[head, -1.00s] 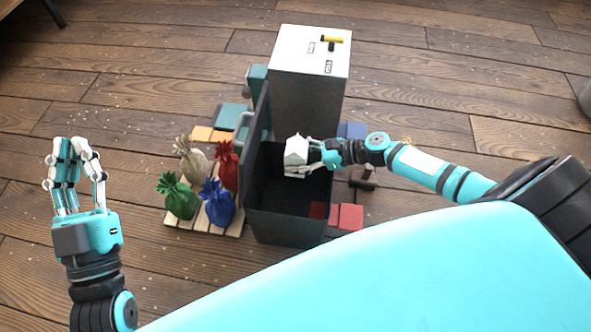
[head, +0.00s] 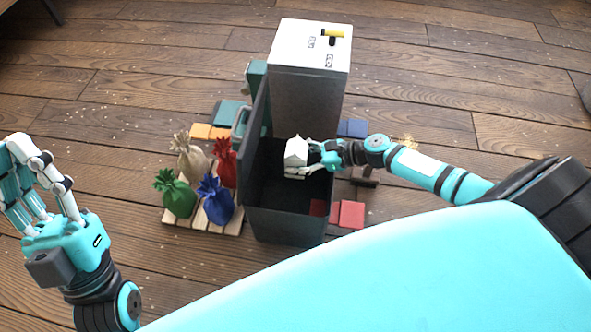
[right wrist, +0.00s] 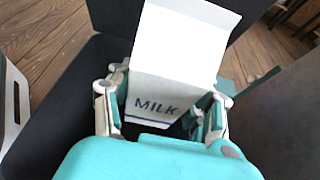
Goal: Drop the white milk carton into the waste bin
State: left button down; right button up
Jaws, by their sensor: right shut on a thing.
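The white milk carton (head: 295,150) is held by my right gripper (head: 309,160) over the open top of the dark waste bin (head: 283,228). In the right wrist view, the carton (right wrist: 178,50) shows the word MILK and sits between the two fingers of the gripper (right wrist: 160,110), with dark bin walls around it. How deep the carton hangs is hard to tell. My left gripper (head: 36,175) is open and empty at the left edge of the head view, away from the bin.
Several coloured sacks (head: 218,200) sit on a wooden pallet (head: 190,222) to the left. Red blocks (head: 350,214) and blue blocks (head: 354,128) lie to the right.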

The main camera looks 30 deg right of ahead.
jog(key=o, duration=1.1)
jog(key=shift+c, duration=0.2)
jog(key=v, duration=1.2)
